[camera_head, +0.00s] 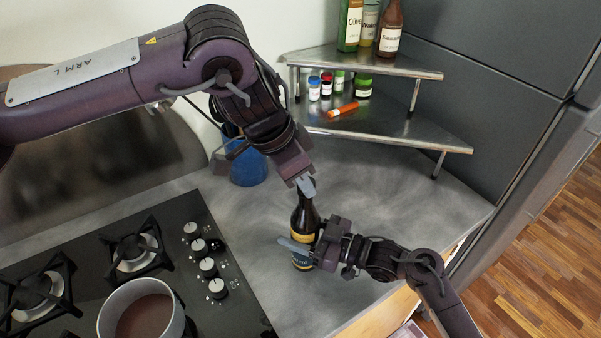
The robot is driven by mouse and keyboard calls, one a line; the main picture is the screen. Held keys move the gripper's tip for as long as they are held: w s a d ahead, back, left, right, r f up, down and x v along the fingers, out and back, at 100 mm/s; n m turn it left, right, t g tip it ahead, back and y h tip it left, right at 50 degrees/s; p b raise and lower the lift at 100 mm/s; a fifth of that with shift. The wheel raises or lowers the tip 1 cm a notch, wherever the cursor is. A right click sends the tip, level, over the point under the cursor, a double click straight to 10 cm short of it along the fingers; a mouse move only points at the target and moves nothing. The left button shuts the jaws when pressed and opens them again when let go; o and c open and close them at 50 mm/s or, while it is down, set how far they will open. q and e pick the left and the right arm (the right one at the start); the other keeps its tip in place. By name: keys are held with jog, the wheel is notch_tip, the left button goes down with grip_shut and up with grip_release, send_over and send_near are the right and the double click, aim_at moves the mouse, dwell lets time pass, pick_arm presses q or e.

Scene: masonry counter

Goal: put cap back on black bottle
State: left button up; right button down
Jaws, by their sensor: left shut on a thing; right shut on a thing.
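The black bottle (304,216) stands upright on the grey counter, dark with a yellowish label low on its body. My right gripper (298,246) comes from the right and is shut around the bottle's body, covering part of the label. My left gripper (306,186) comes down from above and is shut right at the top of the bottle's neck. The cap is not clearly visible; the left fingers hide what they hold, and I cannot tell whether it touches the bottle's mouth.
A gas hob with a pot (146,312) lies at the left. A blue container (248,168) stands behind. A metal corner shelf (400,137) holds several small jars and an orange item (343,110), with tall bottles above.

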pick_arm(q)
jog(key=m, duration=0.1)
jog(key=m+g, duration=0.1)
jog(key=m, duration=0.1)
jog(key=shift+w+m, duration=0.2)
jog(key=shift+m, duration=0.1)
jog(key=m+g, duration=0.1)
jog(key=m, duration=0.2)
jog(key=shift+w+g, duration=0.2)
jog(key=shift+g, duration=0.2)
jog(key=m+g, duration=0.1)
jog(key=m, duration=0.2)
jog(key=m+g, duration=0.1)
jog(key=m, duration=0.3)
jog(key=shift+w+d+f+y, duration=0.1)
jog(key=shift+w+d+y, duration=0.1)
jog(key=shift+y, duration=0.2)
jog(key=m, duration=0.2)
jog(key=m+g+y, duration=0.1)
jog(key=m, duration=0.2)
jog(key=shift+w+d+f+y, duration=0.1)
jog(key=shift+w+d+y, duration=0.1)
jog(key=shift+y, duration=0.1)
jog(key=m+y, duration=0.1)
jog(key=m, duration=0.3)
jog(key=shift+d+g, duration=0.2)
jog(key=shift+g, duration=0.2)
jog(key=o, duration=0.9)
